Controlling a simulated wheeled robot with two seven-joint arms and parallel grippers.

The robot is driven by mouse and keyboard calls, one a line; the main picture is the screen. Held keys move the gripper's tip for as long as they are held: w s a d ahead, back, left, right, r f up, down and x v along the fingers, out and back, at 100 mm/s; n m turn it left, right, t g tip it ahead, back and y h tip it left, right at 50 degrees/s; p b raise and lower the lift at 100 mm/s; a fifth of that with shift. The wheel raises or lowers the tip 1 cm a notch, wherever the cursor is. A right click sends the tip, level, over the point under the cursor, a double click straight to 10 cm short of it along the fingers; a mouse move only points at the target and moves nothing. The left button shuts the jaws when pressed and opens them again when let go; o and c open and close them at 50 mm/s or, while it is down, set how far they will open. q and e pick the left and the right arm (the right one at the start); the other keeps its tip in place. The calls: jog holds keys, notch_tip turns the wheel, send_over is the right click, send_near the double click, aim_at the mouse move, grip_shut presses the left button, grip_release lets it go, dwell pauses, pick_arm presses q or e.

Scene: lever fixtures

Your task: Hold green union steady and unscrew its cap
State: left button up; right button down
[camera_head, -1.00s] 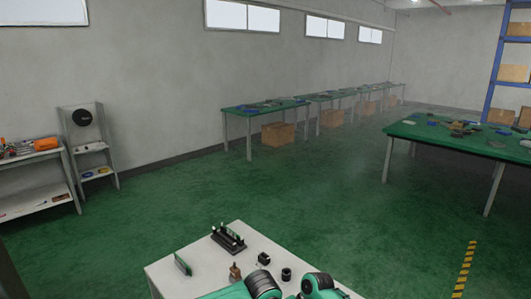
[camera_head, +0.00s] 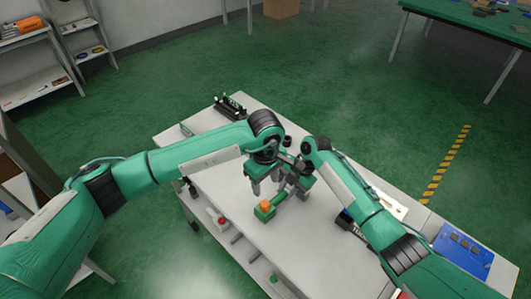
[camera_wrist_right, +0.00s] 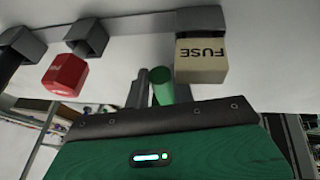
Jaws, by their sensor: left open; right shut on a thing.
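A green block with an orange top (camera_head: 264,210) stands on the white table. A green cylinder (camera_head: 279,198) reaches from beside it towards my right gripper; I cannot tell if the two are joined. My right gripper (camera_head: 291,191) is shut on the green cylinder, which also shows between its fingers in the right wrist view (camera_wrist_right: 163,88). My left gripper (camera_head: 264,184) is open and points down above and behind the block, apart from it. The seam between union and cap is too small to make out.
The white table (camera_head: 218,195) has bare room left of the block. A dark rack (camera_head: 230,107) stands at its far corner. The right wrist view shows a beige block marked FUSE (camera_wrist_right: 201,62) and a red block (camera_wrist_right: 65,76). A blue panel (camera_head: 462,247) lies at right.

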aim_at(266, 204)
pick_arm(q)
notch_tip(266, 204, down, 10)
jog(key=shift+s+f, duration=0.1)
dwell(0.6)
jog(key=c, duration=1)
jog(key=shift+o, duration=0.2)
jog(key=n, duration=1.1)
jog(key=shift+w+n, duration=0.2)
jog(key=shift+n, duration=0.1)
jog(key=n, duration=0.5)
jog(key=shift+n, duration=0.3)
jog(key=n, duration=0.5)
jog(key=shift+w+n, duration=0.1)
jog(key=shift+n, duration=0.3)
